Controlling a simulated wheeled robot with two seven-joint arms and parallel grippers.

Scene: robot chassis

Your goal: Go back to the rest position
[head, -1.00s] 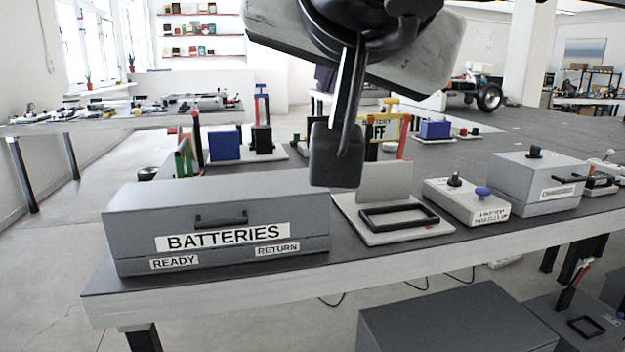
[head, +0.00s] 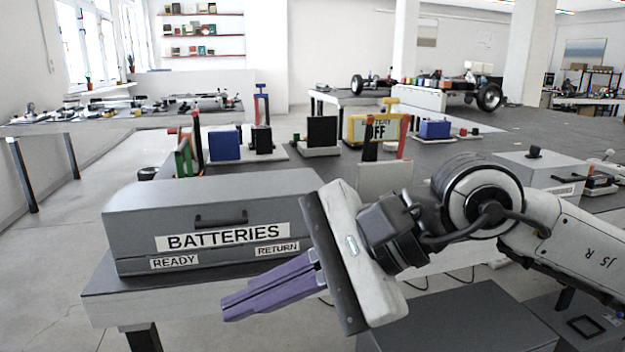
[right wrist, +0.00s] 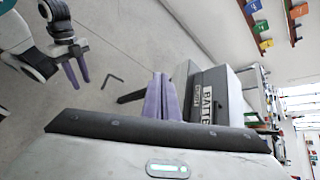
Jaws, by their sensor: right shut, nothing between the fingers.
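My right gripper (head: 224,308) has purple fingers pressed together with nothing between them. It is in front of the table's near edge, below and in front of the grey BATTERIES box (head: 215,212), pointing left and slightly down. Its fingers also show in the right wrist view (right wrist: 160,98), with the box (right wrist: 210,95) beyond them. My left gripper (right wrist: 80,84) shows only in the right wrist view, at upper left, over the floor. Its two purple fingers stand apart and look empty.
A large grey box (head: 470,318) stands below the front edge. The floor at left is clear.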

